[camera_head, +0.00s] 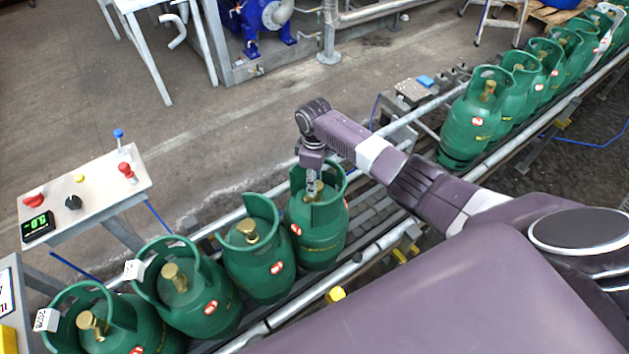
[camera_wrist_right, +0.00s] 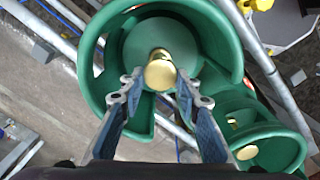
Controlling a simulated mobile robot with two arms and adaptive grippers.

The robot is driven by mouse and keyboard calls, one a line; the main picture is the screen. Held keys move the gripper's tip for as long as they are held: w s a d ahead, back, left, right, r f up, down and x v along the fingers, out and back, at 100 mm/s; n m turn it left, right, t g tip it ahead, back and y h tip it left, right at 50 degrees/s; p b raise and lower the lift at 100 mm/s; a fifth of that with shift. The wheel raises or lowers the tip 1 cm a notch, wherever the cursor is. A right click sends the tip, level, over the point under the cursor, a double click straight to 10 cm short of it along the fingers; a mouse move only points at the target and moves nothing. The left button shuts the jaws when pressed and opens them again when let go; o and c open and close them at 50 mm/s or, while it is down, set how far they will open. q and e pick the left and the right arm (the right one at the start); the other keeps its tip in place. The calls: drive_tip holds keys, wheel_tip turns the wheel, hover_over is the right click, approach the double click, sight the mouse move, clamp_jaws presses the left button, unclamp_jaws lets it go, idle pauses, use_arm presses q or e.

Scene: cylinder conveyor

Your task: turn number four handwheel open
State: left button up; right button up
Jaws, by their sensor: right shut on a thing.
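Several green gas cylinders with brass handwheels stand on the conveyor. My right gripper (camera_head: 311,188) reaches down inside the collar of the rightmost cylinder (camera_head: 318,232) of the near group. It is shut on that cylinder's brass handwheel (camera_wrist_right: 160,71). In the right wrist view the two fingers of my right gripper (camera_wrist_right: 159,84) stand on either side of the handwheel, whose round top shows between the tips. The handwheel is mostly hidden in the head view. The neighbouring cylinder (camera_head: 262,262) has its own brass handwheel (camera_head: 247,231) free. My left gripper is not in view.
Two more cylinders (camera_head: 205,308) (camera_head: 150,335) stand to the left, with white tags on their collars. Another row (camera_head: 470,125) stands farther right. A control panel (camera_head: 90,190) with buttons and a green display is at left. Conveyor rails (camera_head: 380,243) run alongside the cylinders.

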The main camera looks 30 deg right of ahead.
drive_tip(key=shift+w+r, duration=0.1)
drive_tip(key=o, duration=1.2)
drive_tip(key=shift+c, duration=0.2)
wheel_tip(320, 180, up, 12)
